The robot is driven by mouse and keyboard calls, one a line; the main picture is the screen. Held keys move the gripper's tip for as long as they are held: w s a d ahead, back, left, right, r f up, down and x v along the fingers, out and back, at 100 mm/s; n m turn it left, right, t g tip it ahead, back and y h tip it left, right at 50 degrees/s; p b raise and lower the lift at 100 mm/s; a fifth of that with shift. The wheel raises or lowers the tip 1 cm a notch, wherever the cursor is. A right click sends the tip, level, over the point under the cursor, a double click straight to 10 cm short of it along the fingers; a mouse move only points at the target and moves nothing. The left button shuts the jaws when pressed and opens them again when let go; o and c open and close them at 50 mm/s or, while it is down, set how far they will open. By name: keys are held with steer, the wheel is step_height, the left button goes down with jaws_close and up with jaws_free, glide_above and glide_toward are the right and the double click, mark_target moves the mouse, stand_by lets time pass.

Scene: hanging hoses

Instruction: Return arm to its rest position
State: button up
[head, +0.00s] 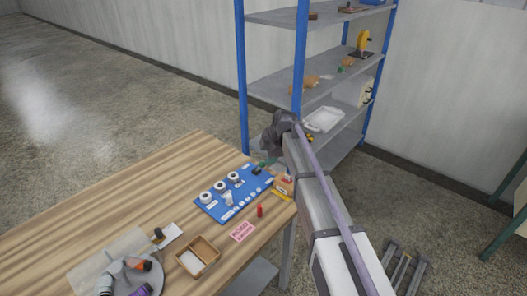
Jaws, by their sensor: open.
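My arm reaches up from the bottom right of the head view, and its dark wrist and gripper (273,137) are at the far end, beyond the table's right corner and in front of the shelf. My gripper is open, but its fingers are small and hard to make out at this angle. I see nothing held in it. My arm hides part of the shelf and of the floor behind it.
A blue-posted shelf (243,80) stands close behind my wrist. Open floor (90,90) lies left.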

steer(key=shift+s+d+r, duration=0.15)
steer(key=shift+d+r, duration=0.05)
steer(key=shift+r, duration=0.3)
steer(key=s+d+m+g+h, duration=0.1)
steer(key=s+d+m, duration=0.3)
steer(key=s+m, duration=0.3)
steer(key=s+d+f+m+g+h, duration=0.1)
steer(key=s+d+m, duration=0.3)
steer(key=s, duration=1)
steer(key=s+d+m+g+h, duration=0.1)
steer(key=s+d+m, duration=0.3)
steer(key=s+m, duration=0.7)
steer(key=shift+s+d+f, duration=0.15)
steer(key=shift+s+f, duration=0.05)
